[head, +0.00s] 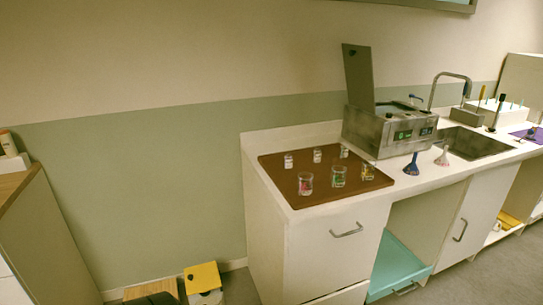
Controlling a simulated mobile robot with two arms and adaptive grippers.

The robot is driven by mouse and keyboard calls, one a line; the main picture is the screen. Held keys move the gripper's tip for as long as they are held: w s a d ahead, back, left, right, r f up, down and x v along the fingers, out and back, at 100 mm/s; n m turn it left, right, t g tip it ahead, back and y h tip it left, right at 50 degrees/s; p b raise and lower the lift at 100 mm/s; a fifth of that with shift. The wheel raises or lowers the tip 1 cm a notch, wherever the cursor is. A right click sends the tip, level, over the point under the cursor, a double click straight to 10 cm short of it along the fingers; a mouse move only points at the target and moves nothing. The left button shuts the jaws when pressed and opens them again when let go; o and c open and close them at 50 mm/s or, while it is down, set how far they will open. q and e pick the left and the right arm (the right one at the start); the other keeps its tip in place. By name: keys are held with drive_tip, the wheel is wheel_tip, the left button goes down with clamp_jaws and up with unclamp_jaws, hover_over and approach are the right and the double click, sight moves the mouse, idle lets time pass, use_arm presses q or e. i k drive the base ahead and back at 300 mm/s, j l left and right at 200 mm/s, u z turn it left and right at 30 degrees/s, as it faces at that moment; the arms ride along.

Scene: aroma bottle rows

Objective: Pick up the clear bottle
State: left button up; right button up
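Several small glass bottles stand upright in two rows on a brown mat (322,172) on the white counter. The front row has one with pink contents (305,184), one with green contents (339,177) and one with yellowish-orange contents (368,171). The back row has three smaller pale bottles, at left (288,161), middle (317,155) and right (343,151). Their contents are too small to tell, so I cannot say which is the clear bottle. Neither of my grippers is in view.
A metal device with a raised lid (390,127) stands right of the mat. A blue flask (412,166) and a pinkish flask (442,157) stand before it. A sink (470,142) lies further right. A yellow-topped box (203,278) is on the floor at left.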

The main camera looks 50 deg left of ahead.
sight(288, 158)
drive_tip(key=i+u, duration=0.15)
drive_tip(key=u, duration=0.25)
drive_tip(key=i+u, duration=0.15)
drive_tip(key=u, duration=0.25)
drive_tip(key=i+l+u, duration=0.1)
drive_tip(key=u, duration=0.3)
drive_tip(key=i+l+u, duration=0.15)
drive_tip(key=u, duration=0.25)
drive_tip(key=l+u, duration=0.2)
drive_tip(key=u, duration=0.2)
drive_tip(key=i, duration=0.05)
